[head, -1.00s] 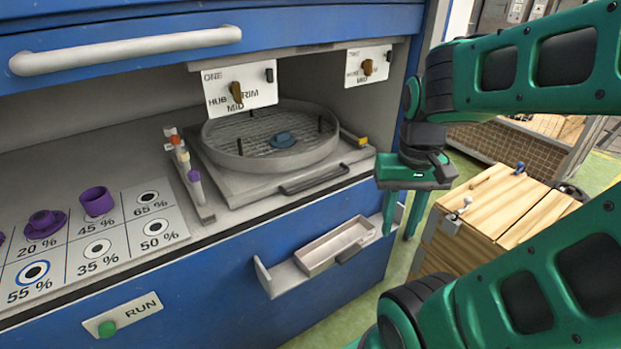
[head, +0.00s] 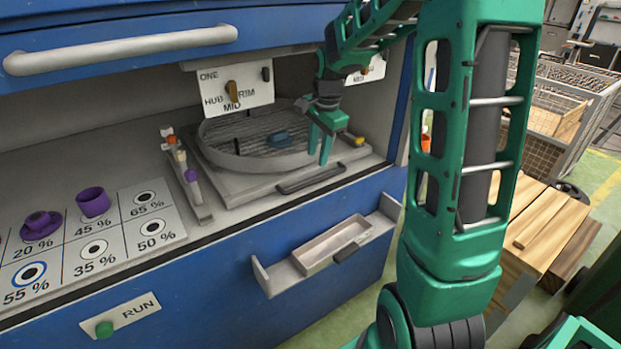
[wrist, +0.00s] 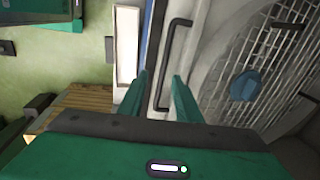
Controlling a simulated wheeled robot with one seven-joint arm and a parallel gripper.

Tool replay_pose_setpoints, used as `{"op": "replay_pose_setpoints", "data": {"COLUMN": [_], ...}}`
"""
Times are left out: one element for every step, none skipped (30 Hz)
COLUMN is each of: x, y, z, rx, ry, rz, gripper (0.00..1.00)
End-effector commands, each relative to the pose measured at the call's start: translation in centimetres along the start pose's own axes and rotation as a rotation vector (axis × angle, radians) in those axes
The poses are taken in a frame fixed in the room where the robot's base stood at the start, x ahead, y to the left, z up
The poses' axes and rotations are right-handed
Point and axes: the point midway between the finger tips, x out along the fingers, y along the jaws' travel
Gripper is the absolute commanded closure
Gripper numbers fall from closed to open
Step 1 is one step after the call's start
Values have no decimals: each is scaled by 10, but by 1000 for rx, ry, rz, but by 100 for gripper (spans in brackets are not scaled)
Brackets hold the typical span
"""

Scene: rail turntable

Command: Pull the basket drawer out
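The basket drawer (head: 240,188) is a grey slab under a round wire-mesh basket (head: 235,160), with a dark bar handle (head: 310,180) along its front edge. The handle also shows in the wrist view (wrist: 174,60). My gripper (head: 320,153) points down over the drawer's right front part, beside the basket rim and near the handle. In the wrist view its two green fingers (wrist: 159,76) are apart with nothing held. The handle lies between and beyond the fingertips in that view; I see no clear contact.
A shallow tray (head: 330,244) juts from the blue front below the drawer. A rack of small coloured pieces (head: 188,172) stands left of the drawer. A wooden crate (head: 530,240) stands at right on the floor.

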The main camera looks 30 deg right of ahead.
Motion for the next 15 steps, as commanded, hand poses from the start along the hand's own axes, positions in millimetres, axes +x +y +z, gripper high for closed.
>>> {"op": "replay_pose_setpoints", "data": {"x": [3, 5, 7, 9, 10, 14, 17, 20, 26, 31, 36, 43, 49, 54, 62], "y": [-6, -8, -10, -12, -12, -12, -12, -12, -12, -11, -11, -12, -11, -11, -11], "z": [0, 0, 0, 0, -1, -1, -1, -1, -1, -1, -1, -1, -1, -1, -1], "rx": [18, 28, 36, 41, 44, 46, 46, 46, 46, 46, 46, 46, 46, 46, 45], "ry": [-5, -7, -9, -9, -10, -10, -11, -11, -11, -11, -11, -10, -10, -10, -10], "rz": [-4, -6, -8, -10, -11, -11, -10, -9, -8, -8, -8, -8, -7, -7, -7], "gripper": [69, 69, 69, 69, 69, 69, 69, 69, 69, 69, 69, 69, 69, 69, 69]}}
